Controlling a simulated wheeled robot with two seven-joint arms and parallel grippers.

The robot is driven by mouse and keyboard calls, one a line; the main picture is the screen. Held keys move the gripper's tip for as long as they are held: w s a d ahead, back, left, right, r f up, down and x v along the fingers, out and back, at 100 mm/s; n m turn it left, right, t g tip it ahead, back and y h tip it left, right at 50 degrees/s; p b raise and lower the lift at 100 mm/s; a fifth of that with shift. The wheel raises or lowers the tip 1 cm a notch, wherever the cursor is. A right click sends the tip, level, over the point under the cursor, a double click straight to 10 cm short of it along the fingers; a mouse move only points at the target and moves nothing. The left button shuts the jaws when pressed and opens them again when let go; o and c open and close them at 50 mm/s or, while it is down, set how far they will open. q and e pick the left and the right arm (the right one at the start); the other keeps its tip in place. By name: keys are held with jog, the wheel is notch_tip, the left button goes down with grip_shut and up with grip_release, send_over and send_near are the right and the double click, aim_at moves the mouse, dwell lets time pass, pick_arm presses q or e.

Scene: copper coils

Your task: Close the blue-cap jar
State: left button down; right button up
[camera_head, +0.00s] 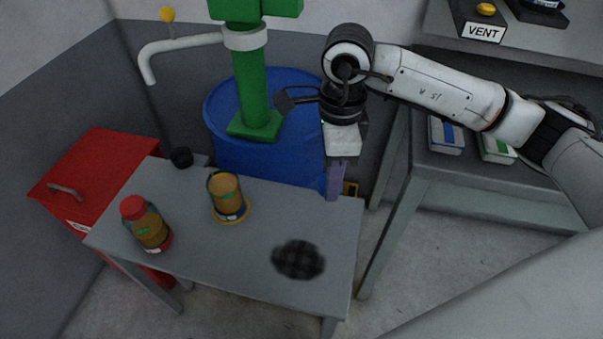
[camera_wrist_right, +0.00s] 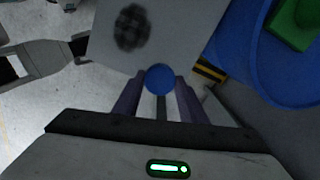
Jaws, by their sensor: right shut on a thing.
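My right gripper (camera_head: 333,195) points down beside the right edge of the grey table. In the right wrist view its fingers (camera_wrist_right: 160,98) are shut on a round blue cap (camera_wrist_right: 160,79). The cap cannot be made out in the head view. A jar of amber contents (camera_head: 226,195) stands upright on the table, with no blue cap visible on it and a yellow ring around its base. A second amber jar with a red cap (camera_head: 148,222) stands to its left. My left gripper does not show in the head view.
The grey table (camera_head: 215,258) has a dark round patch (camera_head: 298,259) at its front right. A small black round thing (camera_head: 181,157) lies at the back left. A blue barrel (camera_head: 290,90) and green stand (camera_head: 250,80) are behind. A red cabinet (camera_head: 105,160) is left.

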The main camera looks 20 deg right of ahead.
jog(key=n, duration=0.1)
jog(key=s+n, duration=0.1)
jog(key=n, duration=0.1)
jog(key=r+n, duration=0.1)
jog(key=n, duration=0.1)
jog(key=shift+s+a, duration=0.15)
jog(key=shift+a, duration=0.05)
jog(key=s+r+n, duration=0.1)
jog(key=n, duration=0.4)
jog(key=s+n, duration=0.2)
jog(key=n, duration=0.4)
jog(key=s+r+n, duration=0.1)
jog(key=n, duration=0.5)
jog(key=shift+s+a+r, duration=0.2)
jog(key=shift+s+r, duration=0.1)
jog(key=shift+r, duration=0.05)
